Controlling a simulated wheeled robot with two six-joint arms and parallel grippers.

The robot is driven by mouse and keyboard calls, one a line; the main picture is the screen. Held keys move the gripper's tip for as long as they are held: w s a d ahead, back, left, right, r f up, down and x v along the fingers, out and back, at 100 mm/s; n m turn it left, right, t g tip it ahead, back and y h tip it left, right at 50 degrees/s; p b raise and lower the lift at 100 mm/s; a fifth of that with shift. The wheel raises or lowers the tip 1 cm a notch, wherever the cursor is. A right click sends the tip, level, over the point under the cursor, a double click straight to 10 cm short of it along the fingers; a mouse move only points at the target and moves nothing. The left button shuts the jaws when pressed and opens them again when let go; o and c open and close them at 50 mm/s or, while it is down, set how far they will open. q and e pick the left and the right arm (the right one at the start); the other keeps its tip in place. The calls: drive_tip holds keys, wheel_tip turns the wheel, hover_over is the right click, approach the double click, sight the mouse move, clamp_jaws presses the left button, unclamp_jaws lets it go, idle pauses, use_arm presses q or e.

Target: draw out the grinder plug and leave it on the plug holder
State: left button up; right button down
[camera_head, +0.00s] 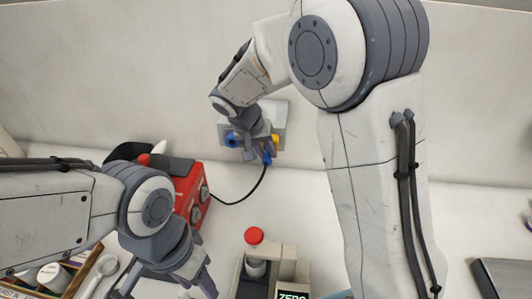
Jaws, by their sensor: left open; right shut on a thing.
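A blue plug (267,158) with a black cable (246,196) is at the lower right of a grey-white wall box (281,112). The cable runs down and left to a red machine (188,193). My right gripper (258,151) is at the box, shut on the blue plug; the gripper and wrist hide much of the box front. I cannot tell whether the plug sits in a socket. Another blue fitting (231,139) and a yellow part (276,141) show on the box. My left gripper (165,290) is open, low at the left, in front of the red machine. I cannot make out the plug holder.
A device with a red-capped post (254,236) and a display reading ZERO (293,295) stands at the bottom middle. A wooden tray (80,270) with jars and a white spoon (103,268) are at the lower left. A dark flat object (505,279) lies at the lower right.

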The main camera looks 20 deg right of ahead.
drive_tip(key=shift+w, duration=0.1)
drive_tip(key=c, duration=0.7)
unclamp_jaws()
drive_tip(key=shift+d, duration=0.1)
drive_tip(key=shift+o, duration=0.2)
drive_tip(key=b+v, duration=0.2)
drive_tip(key=v, duration=0.8)
drive_tip(key=shift+r, duration=0.25)
